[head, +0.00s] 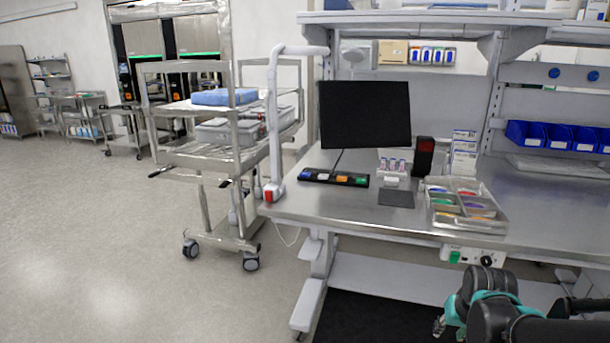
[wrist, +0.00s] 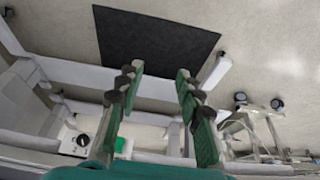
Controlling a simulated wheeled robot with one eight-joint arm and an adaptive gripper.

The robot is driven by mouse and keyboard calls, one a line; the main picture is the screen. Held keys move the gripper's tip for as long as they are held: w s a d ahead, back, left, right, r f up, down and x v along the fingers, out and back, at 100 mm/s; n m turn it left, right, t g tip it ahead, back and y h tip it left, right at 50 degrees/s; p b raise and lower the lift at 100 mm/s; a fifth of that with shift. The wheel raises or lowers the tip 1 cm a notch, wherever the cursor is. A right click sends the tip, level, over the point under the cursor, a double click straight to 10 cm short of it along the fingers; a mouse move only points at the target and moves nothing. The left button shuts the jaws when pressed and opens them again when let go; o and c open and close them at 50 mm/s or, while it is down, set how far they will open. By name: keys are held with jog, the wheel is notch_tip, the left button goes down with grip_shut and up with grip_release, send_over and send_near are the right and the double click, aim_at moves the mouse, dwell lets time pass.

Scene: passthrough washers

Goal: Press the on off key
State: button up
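A white control panel (head: 473,256) is fixed under the front edge of the steel workbench. It carries a green key (head: 454,257) at its left and a black round knob (head: 487,261) at its right. I cannot read any label. In the wrist view the panel (wrist: 68,147) shows at lower left, with the knob (wrist: 83,140) and a green patch (wrist: 119,145) partly behind a finger. My gripper (head: 440,326) is low in front of the bench, below the panel and apart from it. In the wrist view its green-and-black fingers (wrist: 158,78) are spread, with nothing between them.
The workbench (head: 400,222) holds a dark monitor (head: 365,114), a strip of coloured keys (head: 334,177), a sorting tray (head: 465,204) and small boxes. A wheeled cart (head: 205,160) stands left; the floor is open there.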

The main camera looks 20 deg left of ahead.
grip_shut()
dwell(1.2)
